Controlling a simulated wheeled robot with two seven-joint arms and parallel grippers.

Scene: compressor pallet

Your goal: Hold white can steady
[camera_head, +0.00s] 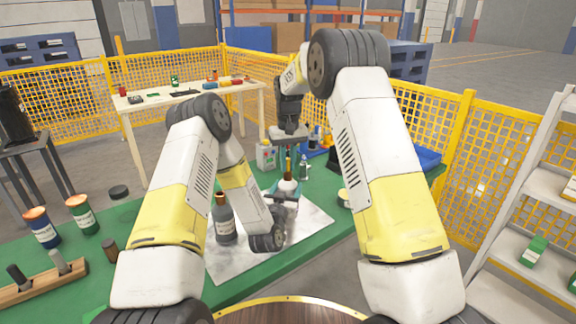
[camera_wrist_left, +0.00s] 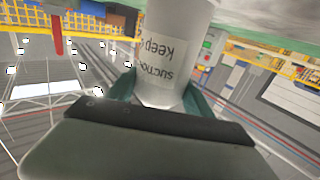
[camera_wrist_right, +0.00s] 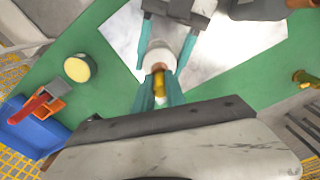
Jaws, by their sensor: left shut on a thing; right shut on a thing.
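The white can (camera_head: 288,187) stands upright on the pale sheet (camera_head: 312,222) in the head view. Its printed label shows upside down in the left wrist view (camera_wrist_left: 170,60). My left gripper (camera_head: 285,197) is shut on the can, with one teal finger on each side. My right gripper (camera_head: 289,155) points down from above the can. It is shut on a small copper and yellow piece (camera_wrist_right: 159,82), in line with the can's top (camera_wrist_right: 158,57). I cannot tell whether the piece touches the can.
A dark bottle (camera_head: 224,220) stands left of the can. A blue bin (camera_wrist_right: 28,125) with red and orange tools and a round yellow-topped tin (camera_wrist_right: 77,69) lie nearby.

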